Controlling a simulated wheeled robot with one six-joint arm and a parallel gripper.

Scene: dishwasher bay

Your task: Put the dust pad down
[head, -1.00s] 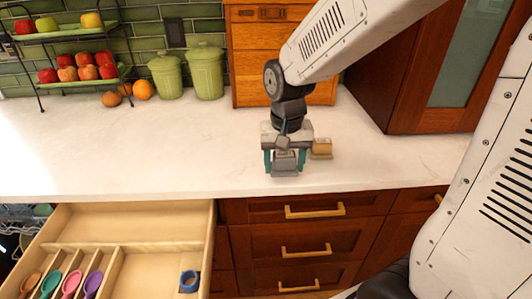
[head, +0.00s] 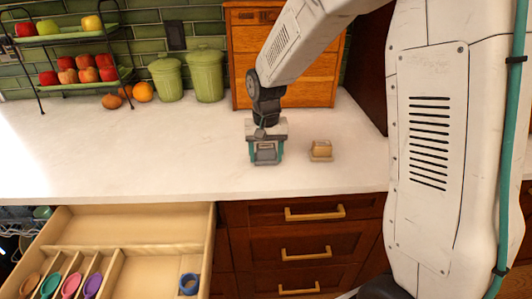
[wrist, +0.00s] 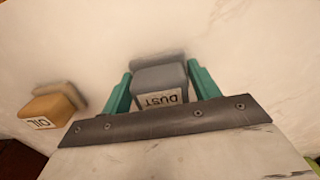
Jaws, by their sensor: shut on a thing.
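The dust pad (wrist: 160,90) is a grey block with a white label reading DUST, upside down in the wrist view. My gripper (head: 266,153) is shut on it, with one teal finger on each side. In the head view the grey pad (head: 266,156) shows between the fingers over the white counter, near its front edge. In the wrist view a shadow lies just behind the pad. I cannot tell whether its underside touches the counter.
A tan block labelled OIL (wrist: 49,110) sits on the counter to the right of my gripper in the head view (head: 320,151). An open drawer (head: 150,223) with several utensils and a blue ring (head: 189,284) is below left. The counter's left middle (head: 150,150) is clear.

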